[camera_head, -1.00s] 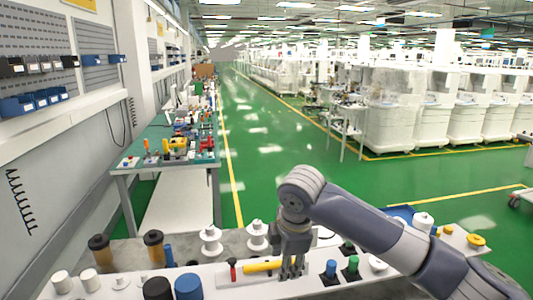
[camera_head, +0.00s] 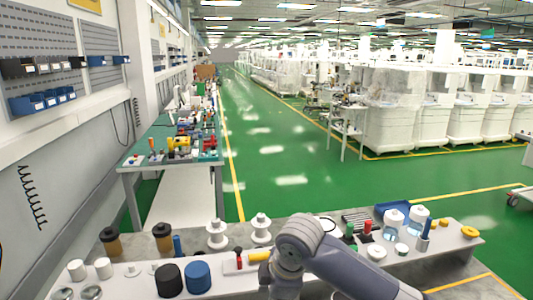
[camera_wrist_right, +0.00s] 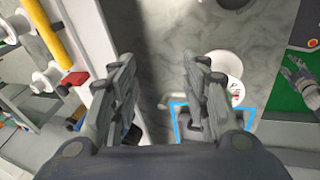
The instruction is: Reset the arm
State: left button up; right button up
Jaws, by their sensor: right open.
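My right arm comes into the head view from the lower right, with its rounded grey wrist over the near edge of the white workbench (camera_head: 222,284). Its gripper is mostly hidden below the wrist in that view. In the right wrist view my right gripper (camera_wrist_right: 156,75) is open, its two dark fingers apart with nothing between them. My left gripper is not in the head view.
Black (camera_head: 169,280) and blue (camera_head: 198,277) cylinders and white spools (camera_head: 216,236) stand left of the wrist. A blue tray (camera_head: 392,209), clear jars (camera_head: 393,222) and a red-topped item (camera_head: 367,229) stand right. Open green floor lies beyond the bench.

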jog(key=s+f+m+y, duration=0.2)
jog(key=s+f+m, duration=0.5)
jog(key=s+f, duration=0.45)
jog(key=s+d+f+m+h, duration=0.25)
jog(key=s+d+m, duration=0.25)
jog(key=s+d, duration=0.45)
jog(key=s+d+f+m+h, duration=0.2)
jog(key=s+d+f+m, duration=0.25)
jog(key=s+d, duration=0.45)
notch_tip(320, 180, down, 26)
jog(key=r+g+b, duration=0.1)
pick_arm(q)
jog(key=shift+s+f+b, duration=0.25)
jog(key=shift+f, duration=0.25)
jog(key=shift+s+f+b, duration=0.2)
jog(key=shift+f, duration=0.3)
pick_arm(e)
jog(key=s+d+f, duration=0.2)
jog(key=s+f, duration=0.6)
jog(key=f, duration=0.1)
jog(key=s+d+f+g, duration=0.1)
jog(key=s+d+f, duration=0.1)
jog(key=s+f, duration=0.7)
jog(key=shift+s+f, duration=0.2)
